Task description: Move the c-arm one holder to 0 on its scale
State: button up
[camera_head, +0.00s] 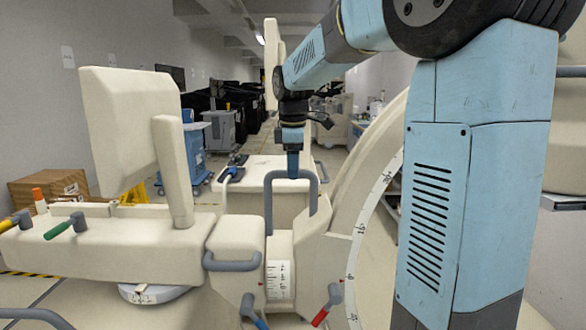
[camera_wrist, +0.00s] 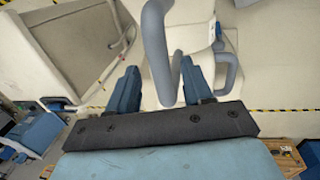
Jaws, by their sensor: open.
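The c-arm is a large cream arc (camera_head: 371,150) with a white curved scale (camera_head: 366,212) marked 30, 15, 0 and on. A cream block (camera_head: 327,258) sits beside the arc near the 0 mark; the exact reading is too small to tell. A grey U-shaped handle (camera_head: 268,205) rises beside this block; which part is the holder is not certain. My gripper (camera_head: 293,168) points down at the handle's top bar. In the wrist view my gripper (camera_wrist: 160,85) is open, with a grey bar (camera_wrist: 155,50) between its blue fingers. Whether they touch it is unclear.
A short vertical scale (camera_head: 279,281) stands left of the block. A red-tipped lever (camera_head: 327,304) and a blue-tipped lever (camera_head: 251,309) are low in front. A cream monitor-like panel (camera_head: 131,125) and a long base (camera_head: 110,245) fill the left. Covered carts (camera_head: 265,98) stand far back.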

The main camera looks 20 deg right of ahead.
jog(key=shift+f, duration=0.45)
jog(key=shift+c, duration=0.3)
grip_shut()
